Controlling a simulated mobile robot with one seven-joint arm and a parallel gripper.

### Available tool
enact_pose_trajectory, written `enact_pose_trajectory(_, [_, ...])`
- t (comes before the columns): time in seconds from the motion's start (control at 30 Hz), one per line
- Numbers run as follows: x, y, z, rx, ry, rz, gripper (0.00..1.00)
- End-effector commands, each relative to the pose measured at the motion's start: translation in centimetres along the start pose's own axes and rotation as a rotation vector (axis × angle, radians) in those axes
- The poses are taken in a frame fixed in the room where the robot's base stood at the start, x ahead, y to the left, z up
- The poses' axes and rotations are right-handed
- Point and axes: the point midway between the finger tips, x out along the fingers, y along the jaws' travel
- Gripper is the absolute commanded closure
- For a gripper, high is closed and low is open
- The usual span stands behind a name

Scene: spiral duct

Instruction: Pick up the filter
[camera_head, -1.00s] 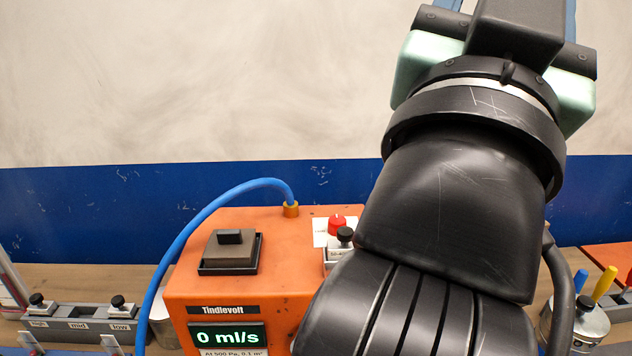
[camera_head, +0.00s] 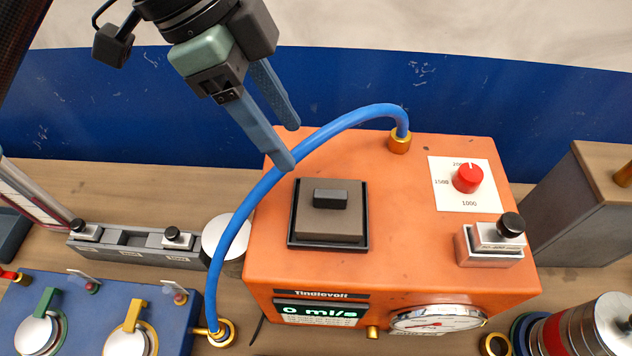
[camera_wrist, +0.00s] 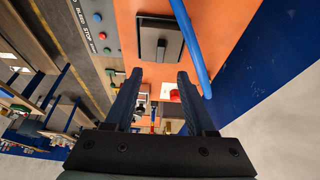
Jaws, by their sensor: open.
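A square grey-brown block with a dark raised grip (camera_head: 328,215) sits in a black square frame (camera_head: 291,240) on top of the orange Tindlevolt machine (camera_head: 400,262). I take this block to be the filter, as no label names it. It also shows in the wrist view (camera_wrist: 150,46), beyond the fingertips. My gripper (camera_head: 287,146) is open and empty, above the machine's back left edge and apart from the block. Its two blue fingers also show in the wrist view (camera_wrist: 157,80).
A blue hose (camera_head: 335,125) arches from a brass fitting on the machine to the lower left, close by my fingers. A red knob (camera_head: 467,178) and a small block with a black knob (camera_head: 490,243) stand on the machine's right. A blue panel (camera_head: 75,320) lies left.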

Motion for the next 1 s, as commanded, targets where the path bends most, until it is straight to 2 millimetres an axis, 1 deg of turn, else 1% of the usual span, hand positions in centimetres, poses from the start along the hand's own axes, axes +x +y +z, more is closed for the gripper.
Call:
enact_pose_trajectory(0.2, [4.0, 0.1, -0.2, 0.000, 0.003, 0.000, 0.45])
enact_pose_trajectory(0.3, [5.4, 0.0, -0.2, 0.000, 0.003, -0.002, 0.45])
enact_pose_trajectory(0.57, [7.0, -0.1, -0.3, 0.000, 0.002, -0.003, 0.45])
enact_pose_trajectory(0.67, [8.1, -0.1, -0.4, -0.001, 0.003, -0.002, 0.45])
enact_pose_trajectory(0.8, [10.1, -0.1, -0.4, -0.001, 0.003, -0.002, 0.45])
enact_pose_trajectory(0.9, [11.1, -0.2, -0.4, -0.002, 0.003, -0.004, 0.45])
enact_pose_trajectory(1.0, [11.5, -0.2, -0.3, -0.002, 0.003, -0.005, 0.45])
